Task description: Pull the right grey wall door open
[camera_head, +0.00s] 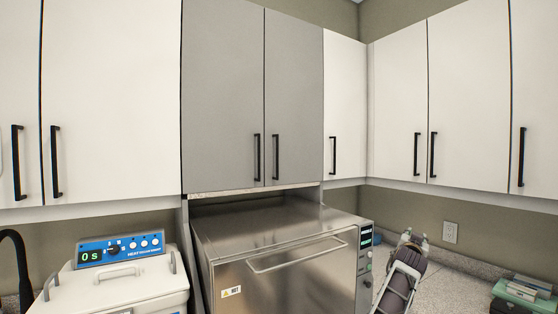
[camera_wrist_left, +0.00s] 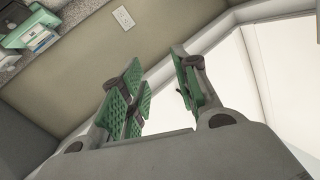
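The right grey wall door (camera_head: 296,90) hangs above the steel autoclave in the head view and is shut. Its black vertical handle (camera_head: 276,158) is near its lower left edge. The left grey door (camera_head: 222,90) beside it is also shut. My left gripper (camera_head: 414,240) appears low on the right in the head view, below and well to the right of the handle, touching nothing. In the left wrist view its green-padded fingers (camera_wrist_left: 160,85) are apart with nothing between them. My right gripper does not show.
The steel autoclave (camera_head: 285,265) stands below the grey doors. A white bath with a blue panel (camera_head: 120,248) is at lower left. White wall cabinets (camera_head: 398,110) flank the grey doors. A green box (camera_head: 520,298) lies on the right counter, below a wall outlet (camera_head: 450,232).

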